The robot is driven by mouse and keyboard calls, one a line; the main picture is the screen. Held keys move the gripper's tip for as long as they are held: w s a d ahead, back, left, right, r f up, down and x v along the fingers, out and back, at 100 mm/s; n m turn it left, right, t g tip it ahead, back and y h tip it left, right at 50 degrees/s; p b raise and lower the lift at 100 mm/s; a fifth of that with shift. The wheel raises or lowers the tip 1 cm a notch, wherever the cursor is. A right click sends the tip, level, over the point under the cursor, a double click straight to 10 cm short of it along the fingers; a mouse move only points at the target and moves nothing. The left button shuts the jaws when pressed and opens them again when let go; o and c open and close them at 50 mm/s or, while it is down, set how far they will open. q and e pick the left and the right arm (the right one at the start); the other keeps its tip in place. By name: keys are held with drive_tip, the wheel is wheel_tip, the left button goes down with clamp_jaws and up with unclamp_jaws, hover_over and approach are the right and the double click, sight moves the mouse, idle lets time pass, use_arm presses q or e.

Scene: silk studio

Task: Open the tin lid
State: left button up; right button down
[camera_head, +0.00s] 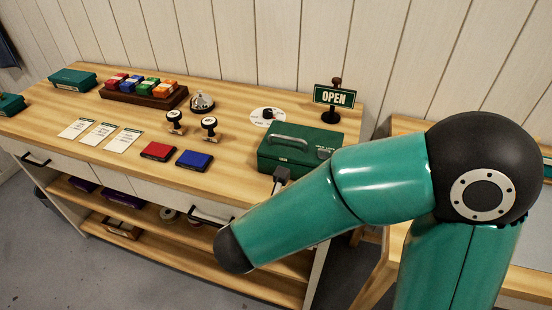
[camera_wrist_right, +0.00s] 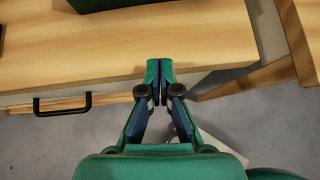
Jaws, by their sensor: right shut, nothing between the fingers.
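The green tin (camera_head: 297,152) stands near the right end of the wooden counter, its lid down and a grey handle (camera_head: 290,142) on top. Its lower right part is hidden behind my right arm in the head view. In the right wrist view only the bottom edge of the tin (camera_wrist_right: 105,4) shows at the top. My right gripper (camera_wrist_right: 160,64) is shut and empty, its fingertips at the counter's front edge, in front of the tin and apart from it. A small part of the gripper (camera_head: 281,176) shows beside the tin in the head view. My left gripper is not in view.
A drawer handle (camera_wrist_right: 62,104) sticks out below the counter edge.

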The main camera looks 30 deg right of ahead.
sight(289, 158)
drive_tip(key=w+d+r+n+t+h, duration=0.1)
drive_tip(key=w+r+t+h, duration=0.2)
drive_tip(key=r, duration=0.6)
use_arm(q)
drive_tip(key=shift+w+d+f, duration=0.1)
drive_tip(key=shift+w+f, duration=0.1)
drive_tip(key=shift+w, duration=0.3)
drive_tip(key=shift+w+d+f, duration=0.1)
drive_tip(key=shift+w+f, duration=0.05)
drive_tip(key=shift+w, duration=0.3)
use_arm(e)
drive_tip(key=shift+y, duration=0.4)
drive_tip(key=x, duration=1)
drive_tip(key=shift+w+a, duration=0.1)
drive_tip(key=shift+w, duration=0.35)
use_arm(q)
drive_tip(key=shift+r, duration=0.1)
use_arm(e)
drive_tip(key=shift+r, duration=0.1)
